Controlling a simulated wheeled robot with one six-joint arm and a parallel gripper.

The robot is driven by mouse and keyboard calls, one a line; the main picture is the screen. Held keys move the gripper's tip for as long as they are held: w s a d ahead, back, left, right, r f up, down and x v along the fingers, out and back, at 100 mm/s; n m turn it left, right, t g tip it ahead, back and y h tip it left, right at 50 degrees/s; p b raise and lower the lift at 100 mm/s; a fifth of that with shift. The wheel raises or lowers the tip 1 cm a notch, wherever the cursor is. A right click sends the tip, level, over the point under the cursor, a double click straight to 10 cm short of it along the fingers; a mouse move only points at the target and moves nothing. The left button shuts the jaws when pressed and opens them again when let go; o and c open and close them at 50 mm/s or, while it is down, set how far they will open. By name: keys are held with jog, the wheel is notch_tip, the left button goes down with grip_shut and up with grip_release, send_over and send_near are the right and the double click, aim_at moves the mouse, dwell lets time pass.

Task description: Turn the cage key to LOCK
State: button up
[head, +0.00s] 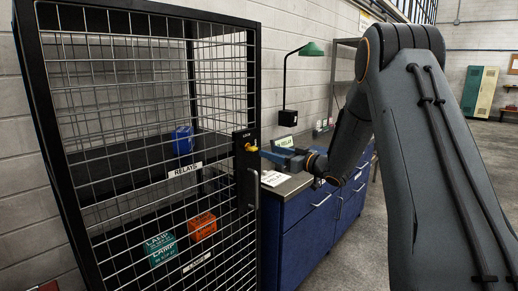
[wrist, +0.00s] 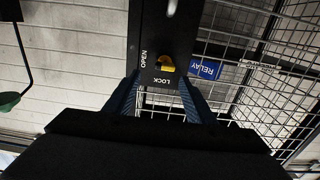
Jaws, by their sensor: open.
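The cage key (head: 251,147) is small and yellow, set in a black lock plate on the cage door's right post. It also shows in the wrist view (wrist: 167,66), with OPEN lettered to its left and LOCK below it. I cannot tell surely which word the key points to. My gripper (head: 268,156) is open and faces the plate from the right. In the wrist view its two blue fingers (wrist: 160,84) stand apart, one to each side just below the key. Nothing is between them, and I see no contact with the key.
The mesh cage (head: 118,13) holds a blue box (head: 182,141), an orange box (head: 202,227) and a teal box (head: 160,248). The door handle (head: 254,188) is below the key. A blue workbench (head: 305,222) with a green lamp (head: 312,49) stands behind my arm.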

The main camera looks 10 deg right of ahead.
aim_at(257, 149)
jog(key=x, duration=0.2)
jog(key=p+x, duration=0.1)
jog(key=x, duration=0.1)
jog(key=a+x, duration=0.1)
jog(key=shift+a+p, duration=0.2)
jog(key=shift+p, duration=0.1)
jog(key=shift+w+a, duration=0.35)
jog(key=shift+w, duration=0.3)
